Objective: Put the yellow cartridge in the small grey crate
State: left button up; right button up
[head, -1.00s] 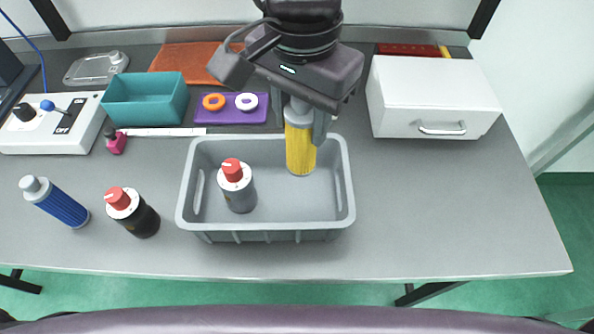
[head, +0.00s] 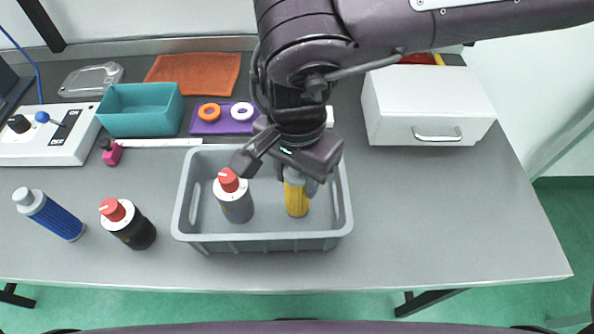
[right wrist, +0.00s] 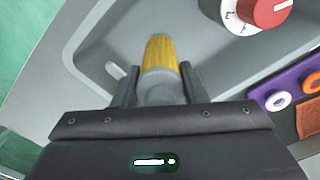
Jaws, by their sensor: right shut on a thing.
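The yellow cartridge (head: 297,198) is upright inside the small grey crate (head: 262,244), in its right half. My right gripper (head: 291,176) is shut on the cartridge's grey top end, reaching down from above. In the right wrist view the yellow cartridge (right wrist: 161,52) lies between the two fingers of my right gripper (right wrist: 160,85), with the crate floor behind it. I cannot tell whether its bottom touches the floor. My left gripper is not in view.
A grey bottle with a red cap (head: 235,200) stands in the crate's left half. A black bottle (head: 130,227) and a blue cartridge (head: 55,217) are left of the crate. A white drawer box (head: 425,105) stands right. The front right table is clear.

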jog(key=shift+f, duration=0.15)
jog(key=o, duration=1)
notch_tip(320, 180, up, 12)
jog(key=shift+r+p, duration=0.2)
jog(key=shift+p, duration=0.15)
